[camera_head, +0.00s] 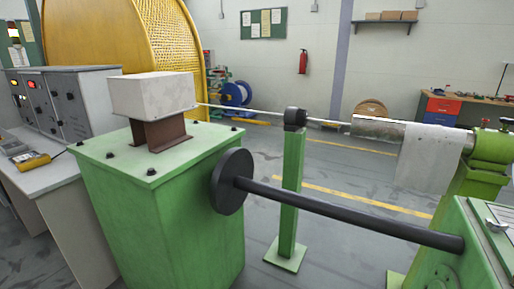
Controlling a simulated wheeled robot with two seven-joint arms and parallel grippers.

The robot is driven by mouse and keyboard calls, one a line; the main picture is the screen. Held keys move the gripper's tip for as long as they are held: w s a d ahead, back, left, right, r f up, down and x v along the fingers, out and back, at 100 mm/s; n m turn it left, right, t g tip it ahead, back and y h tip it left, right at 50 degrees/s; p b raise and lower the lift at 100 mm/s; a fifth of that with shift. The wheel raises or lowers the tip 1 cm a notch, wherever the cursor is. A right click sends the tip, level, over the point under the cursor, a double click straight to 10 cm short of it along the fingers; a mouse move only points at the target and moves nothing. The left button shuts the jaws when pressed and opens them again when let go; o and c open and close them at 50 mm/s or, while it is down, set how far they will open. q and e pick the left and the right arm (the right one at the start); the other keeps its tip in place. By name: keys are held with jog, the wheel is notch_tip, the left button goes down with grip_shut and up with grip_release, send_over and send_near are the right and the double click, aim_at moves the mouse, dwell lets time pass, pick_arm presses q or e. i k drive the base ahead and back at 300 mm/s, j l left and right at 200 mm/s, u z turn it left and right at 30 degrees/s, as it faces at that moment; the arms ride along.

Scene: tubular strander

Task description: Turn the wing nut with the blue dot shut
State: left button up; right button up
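I cannot make out a wing nut with a blue dot in the head view. A small pale metal piece (497,226) sits on the green housing (462,268) at the right edge; it is too small to tell whether it is a wing nut, and no blue dot shows on it. Neither of my grippers is in view.
A green machine block (170,215) carries a white box (153,94). A dark shaft (345,217) runs from its black disc (232,181) to the green housing. A green post (289,195) stands behind. A grey control desk (60,178) is at left.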

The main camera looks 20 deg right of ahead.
aim_at(495, 227)
jog(key=i+z, duration=0.15)
jog(key=z, duration=0.3)
jog(key=i+z, duration=0.1)
jog(key=z, duration=0.4)
jog(key=i+j+z, duration=0.1)
jog(key=z, duration=0.35)
jog(key=i+j+z, duration=0.15)
jog(key=z, duration=0.35)
jog(key=j+z, duration=0.15)
jog(key=z, duration=0.3)
jog(key=i+j+z, duration=0.1)
jog(key=z, duration=0.4)
jog(key=j, duration=0.1)
